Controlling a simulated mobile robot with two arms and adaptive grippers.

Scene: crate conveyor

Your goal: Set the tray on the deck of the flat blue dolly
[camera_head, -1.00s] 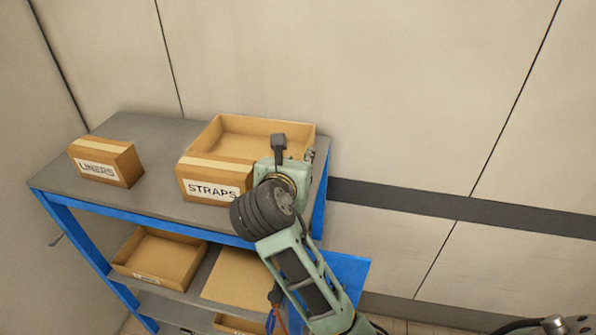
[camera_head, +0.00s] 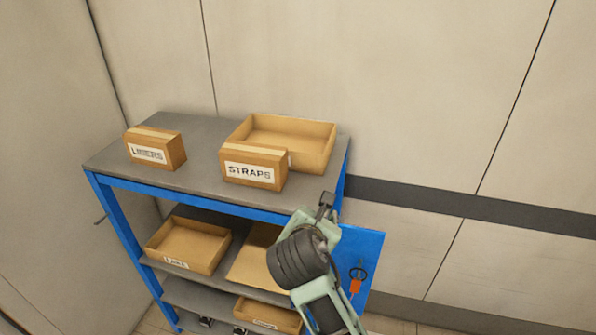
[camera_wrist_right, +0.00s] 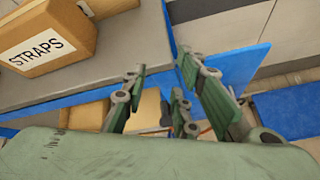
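A shallow, open cardboard tray (camera_head: 318,158) sits on the grey top of a blue-framed shelf, behind the STRAPS box (camera_head: 250,175). It looks empty. Another open tray (camera_head: 200,270) lies on the shelf below. I cannot tell which tray the task names. My right gripper shows in the right wrist view (camera_wrist_right: 165,88) with its fingers spread and nothing between them. A flat blue surface (camera_wrist_right: 292,108) low at the right may be the dolly. My left gripper is out of view.
A second labelled box (camera_head: 155,152) stands at the left of the shelf top (camera_head: 190,195). A blue side panel (camera_head: 368,250), with an orange-handled item hanging on it, juts out at the right. A wall stands close behind. The lower shelves hold more cardboard.

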